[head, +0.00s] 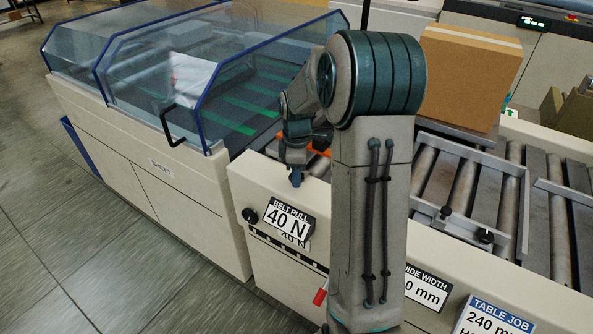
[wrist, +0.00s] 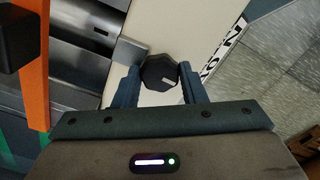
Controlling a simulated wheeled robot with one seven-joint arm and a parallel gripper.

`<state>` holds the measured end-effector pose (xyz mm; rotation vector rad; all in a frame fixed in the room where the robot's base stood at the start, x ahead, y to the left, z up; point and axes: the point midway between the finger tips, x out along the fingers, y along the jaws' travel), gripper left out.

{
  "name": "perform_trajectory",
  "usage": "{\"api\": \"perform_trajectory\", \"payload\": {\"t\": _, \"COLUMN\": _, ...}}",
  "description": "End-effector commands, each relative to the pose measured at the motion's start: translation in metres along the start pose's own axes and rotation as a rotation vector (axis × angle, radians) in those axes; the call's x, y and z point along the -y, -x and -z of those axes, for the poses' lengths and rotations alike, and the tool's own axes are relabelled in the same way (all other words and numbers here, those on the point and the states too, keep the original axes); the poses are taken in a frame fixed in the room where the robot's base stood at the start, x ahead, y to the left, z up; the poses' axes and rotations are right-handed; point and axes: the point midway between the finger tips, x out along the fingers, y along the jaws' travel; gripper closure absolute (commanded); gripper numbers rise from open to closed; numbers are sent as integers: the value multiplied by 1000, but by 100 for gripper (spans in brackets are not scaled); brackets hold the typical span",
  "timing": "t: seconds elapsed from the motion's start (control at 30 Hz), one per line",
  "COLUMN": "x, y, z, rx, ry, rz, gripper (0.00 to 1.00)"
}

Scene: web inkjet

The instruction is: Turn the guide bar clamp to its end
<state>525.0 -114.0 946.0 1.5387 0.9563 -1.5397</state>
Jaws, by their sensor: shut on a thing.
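A black faceted knob (wrist: 160,73) with a short pale mark on its face sits on the cream top surface in the wrist view; I take it as the guide bar clamp. My gripper (wrist: 159,82) is shut on it, with one dark blue finger on each side. In the head view my gripper (head: 296,178) points down at the cream machine's top edge, just above the belt pull sign. The knob cannot be made out there, as my gripper covers it.
An orange bar (wrist: 32,75) lies left of my gripper in the wrist view. A belt pull sign (head: 287,218) and a small black knob (head: 250,215) are on the front panel. A clear blue-edged cover (head: 190,75) stands at the left, a cardboard box (head: 468,75) and rollers (head: 462,190) at the right.

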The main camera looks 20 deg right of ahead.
Motion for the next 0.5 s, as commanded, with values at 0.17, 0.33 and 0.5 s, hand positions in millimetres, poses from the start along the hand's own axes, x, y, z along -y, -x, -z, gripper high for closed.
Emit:
{"api": "perform_trajectory", "payload": {"t": 0.17, "x": -1, "y": 2, "z": 0, "rx": -1, "ry": 55, "rz": -3, "gripper": 85}}
{"api": "perform_trajectory", "payload": {"t": 0.33, "x": -1, "y": 1, "z": 0, "rx": -1, "ry": 76, "rz": -3, "gripper": 85}}
{"api": "perform_trajectory", "payload": {"t": 0.5, "x": -1, "y": 1, "z": 0, "rx": 0, "ry": 82, "rz": -3, "gripper": 85}}
